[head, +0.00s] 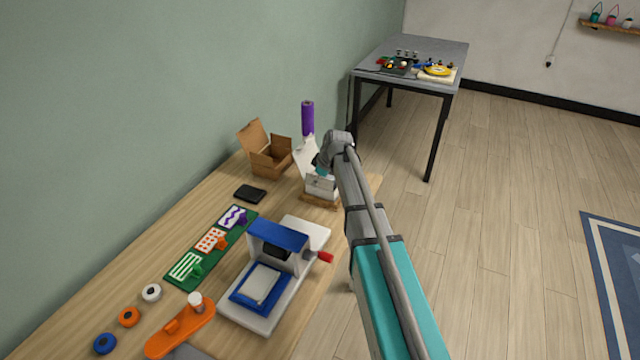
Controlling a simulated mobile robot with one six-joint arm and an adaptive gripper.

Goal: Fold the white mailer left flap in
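The white mailer (322,191) stands near the back right edge of the wooden workbench. A tall white panel of it (304,157) stands up and leans back at its left rear. My arm reaches over the bench from the lower right. My gripper (318,168) is at the mailer, low over its top and close to the raised panel. The fingers are small and partly hidden, so I cannot tell whether they are open, shut or touching a flap. My wrist covers part of the mailer's right side, and its inside does not show clearly.
An open brown carton (271,163) stands left of the mailer, and a purple roll (307,118) stands behind. A black wallet-like item (250,193), a green board (185,277) with stamps, and a blue-and-white press (278,237) lie nearer. A grey table (425,50) stands beyond.

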